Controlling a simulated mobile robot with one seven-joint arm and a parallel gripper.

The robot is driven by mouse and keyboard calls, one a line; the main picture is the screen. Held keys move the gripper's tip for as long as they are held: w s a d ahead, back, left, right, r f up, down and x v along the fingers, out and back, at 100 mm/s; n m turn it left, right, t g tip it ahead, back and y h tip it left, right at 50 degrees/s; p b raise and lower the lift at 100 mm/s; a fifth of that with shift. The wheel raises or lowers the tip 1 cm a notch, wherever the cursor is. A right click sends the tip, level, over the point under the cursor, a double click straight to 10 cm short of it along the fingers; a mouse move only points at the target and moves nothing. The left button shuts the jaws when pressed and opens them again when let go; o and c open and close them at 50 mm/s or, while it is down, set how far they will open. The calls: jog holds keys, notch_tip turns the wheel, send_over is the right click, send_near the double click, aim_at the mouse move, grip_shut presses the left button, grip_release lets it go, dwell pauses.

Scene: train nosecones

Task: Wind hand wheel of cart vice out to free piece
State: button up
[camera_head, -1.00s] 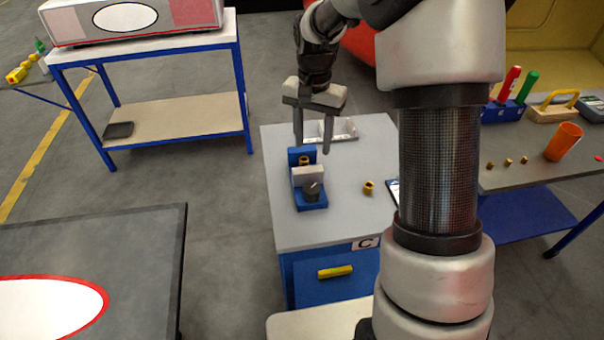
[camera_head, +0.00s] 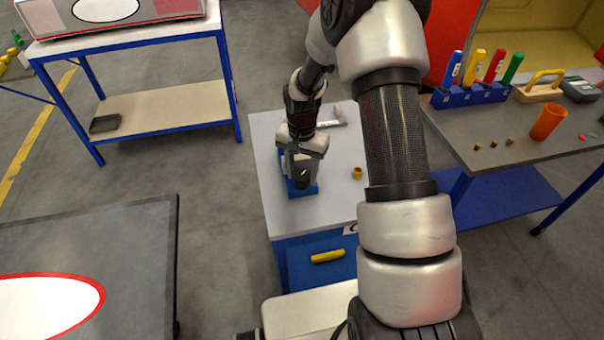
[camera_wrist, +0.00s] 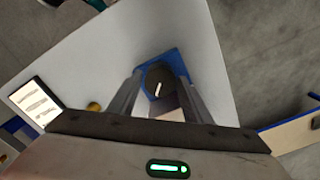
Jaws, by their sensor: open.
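The blue cart vice (camera_head: 284,160) stands on the grey top of the cart (camera_head: 268,133). Its dark round hand wheel (camera_head: 302,180) is at the near end; in the wrist view the wheel (camera_wrist: 158,78) shows a white mark. My gripper (camera_head: 302,172) is over the vice, pointing down. In the wrist view my gripper (camera_wrist: 162,95) is open, with one finger on each side of the wheel. I cannot tell whether the fingers touch it. The piece in the vice is hidden behind my gripper.
A brass bushing (camera_head: 357,173) lies on the cart top to the right of the vice. A bench (camera_head: 500,165) at right holds markers, an orange cup (camera_head: 548,122) and small brass parts. A blue-framed table (camera_head: 130,45) stands at left, with open floor between.

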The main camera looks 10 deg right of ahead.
jog(key=shift+f, duration=0.6)
jog(key=c, duration=0.8)
jog(key=shift+n, duration=0.3)
jog(key=shift+n+b, duration=0.9)
jog(key=shift+n, duration=0.3)
jog(key=shift+n+b, duration=0.55)
jog(key=shift+n, duration=1.25)
